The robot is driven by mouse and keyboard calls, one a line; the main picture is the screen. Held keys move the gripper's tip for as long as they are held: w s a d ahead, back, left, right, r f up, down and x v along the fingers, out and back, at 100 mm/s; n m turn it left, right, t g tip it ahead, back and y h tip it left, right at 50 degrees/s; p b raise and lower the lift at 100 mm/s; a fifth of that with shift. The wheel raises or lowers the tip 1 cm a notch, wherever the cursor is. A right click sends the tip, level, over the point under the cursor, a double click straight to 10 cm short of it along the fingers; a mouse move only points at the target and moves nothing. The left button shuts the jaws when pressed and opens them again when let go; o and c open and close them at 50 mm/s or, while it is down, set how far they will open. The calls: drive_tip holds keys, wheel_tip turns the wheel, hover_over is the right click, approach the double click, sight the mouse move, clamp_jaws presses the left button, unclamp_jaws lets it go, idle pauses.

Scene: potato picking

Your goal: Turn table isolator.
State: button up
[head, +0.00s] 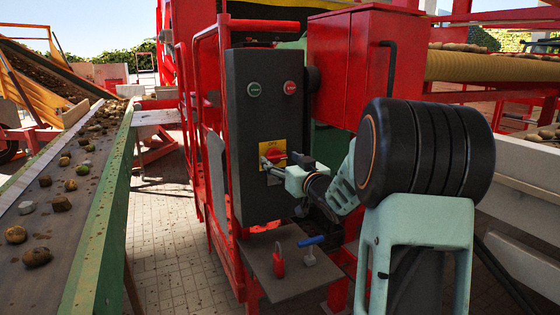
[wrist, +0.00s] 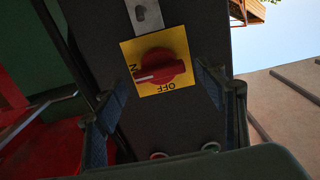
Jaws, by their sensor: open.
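The isolator is a red rotary knob (wrist: 160,66) on a yellow plate, mounted on a dark grey control box (head: 262,110). In the wrist view the knob sits centred between the fingers, and its white mark points left, toward the partly visible label ending in N. The OFF label reads upside down below the knob. In the head view the isolator (head: 275,152) is partly hidden by my gripper (head: 279,166). My gripper is open, with one finger on each side of the knob and nothing held. I cannot tell whether a finger touches it.
A green button (head: 254,89) and a red button (head: 290,87) are higher on the box. A red padlock (head: 279,262) and a blue-handled item (head: 311,243) are on a small shelf (head: 290,277) below. A conveyor (head: 60,225) with potatoes runs along the left.

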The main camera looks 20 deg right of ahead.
drive_tip(key=shift+w, duration=0.5)
drive_tip(key=c, duration=1.1)
